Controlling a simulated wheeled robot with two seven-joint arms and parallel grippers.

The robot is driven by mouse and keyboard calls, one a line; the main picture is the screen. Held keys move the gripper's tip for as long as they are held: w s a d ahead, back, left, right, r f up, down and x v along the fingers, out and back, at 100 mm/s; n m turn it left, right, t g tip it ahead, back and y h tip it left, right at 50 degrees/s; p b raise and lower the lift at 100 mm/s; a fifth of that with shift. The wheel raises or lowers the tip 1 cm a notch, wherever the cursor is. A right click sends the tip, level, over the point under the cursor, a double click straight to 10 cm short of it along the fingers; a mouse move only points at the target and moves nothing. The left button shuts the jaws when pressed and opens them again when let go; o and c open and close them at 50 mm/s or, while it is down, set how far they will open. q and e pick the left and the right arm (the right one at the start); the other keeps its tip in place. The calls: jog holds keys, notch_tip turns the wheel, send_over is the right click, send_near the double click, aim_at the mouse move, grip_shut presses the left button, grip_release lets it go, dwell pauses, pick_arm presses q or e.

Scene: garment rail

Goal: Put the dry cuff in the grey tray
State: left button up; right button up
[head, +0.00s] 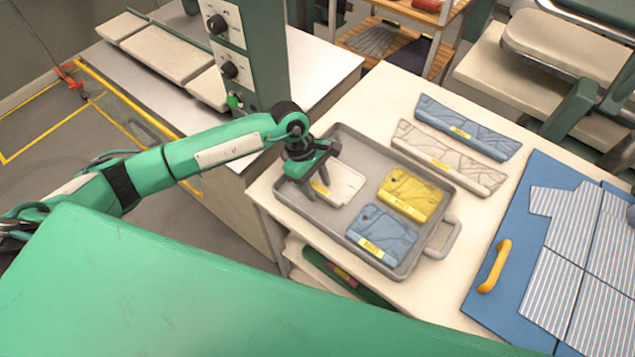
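The grey tray (409,160) lies on the pale worktop. A white cuff piece (346,186) with a yellow label lies in its left part, partly hidden by my gripper. A yellow cuff piece (409,190) and a blue cuff piece (383,230), each with a yellow label, lie in the right part. The label writing is too small to read. My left gripper (319,190) points down over the tray at the left edge of the white piece. Its fingers look apart, with the label showing between them. My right gripper is out of view.
A blue panel piece (466,128) and a cream one (446,160) lie beyond the tray. A blue board (512,234) with a yellow handle and striped cloth is at right. A green-grey column (258,50) stands behind my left arm. The tray handle (450,238) juts right.

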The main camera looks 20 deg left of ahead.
pick_arm(q)
jog(key=shift+r, duration=0.1)
jog(key=b+v, duration=0.4)
jog(key=v, duration=0.8)
dwell(0.4)
